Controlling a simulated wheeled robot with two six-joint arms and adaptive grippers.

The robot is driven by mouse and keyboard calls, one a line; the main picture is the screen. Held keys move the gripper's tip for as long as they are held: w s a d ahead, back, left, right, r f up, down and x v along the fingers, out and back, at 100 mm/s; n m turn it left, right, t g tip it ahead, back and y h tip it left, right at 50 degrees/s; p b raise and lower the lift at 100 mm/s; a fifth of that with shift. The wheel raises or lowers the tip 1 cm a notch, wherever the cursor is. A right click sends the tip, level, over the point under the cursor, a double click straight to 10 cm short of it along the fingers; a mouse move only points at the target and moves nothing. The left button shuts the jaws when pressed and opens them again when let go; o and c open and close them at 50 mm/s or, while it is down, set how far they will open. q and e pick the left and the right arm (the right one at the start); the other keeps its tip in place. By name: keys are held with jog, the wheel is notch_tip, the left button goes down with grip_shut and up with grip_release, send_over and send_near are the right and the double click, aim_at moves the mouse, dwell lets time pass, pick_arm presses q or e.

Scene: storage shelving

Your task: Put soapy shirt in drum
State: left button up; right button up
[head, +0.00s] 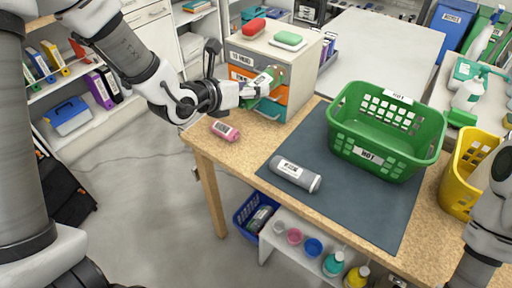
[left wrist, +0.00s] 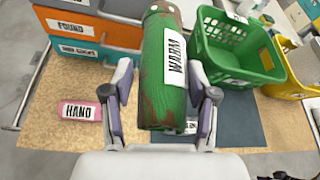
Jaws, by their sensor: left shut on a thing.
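My left gripper (head: 262,88) is shut on a green rolled cloth (head: 270,76) in front of a small drawer cabinet. In the left wrist view, the green roll (left wrist: 165,75) stands between the fingers of my left gripper (left wrist: 160,108); it has brown stains and a label reading WARM. A grey roll (head: 295,173) with a white label lies on the dark mat. A pink roll (head: 225,130) lies near the table's left edge; its label reads HAND in the left wrist view (left wrist: 80,111). I cannot tell which roll is the soapy shirt, and I see no drum.
A green basket (head: 350,146) labelled HOT stands on the dark mat (head: 352,213). A yellow basket (head: 456,178) is right of it. Bottles (head: 466,97) stand at the right. The mat's front is clear.

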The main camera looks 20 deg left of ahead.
aim_at(251, 155)
pick_arm(q)
notch_tip(251, 155, down, 21)
jog(key=shift+a+r, duration=0.1)
jog(key=shift+r, duration=0.05)
jog(key=o, duration=1.3)
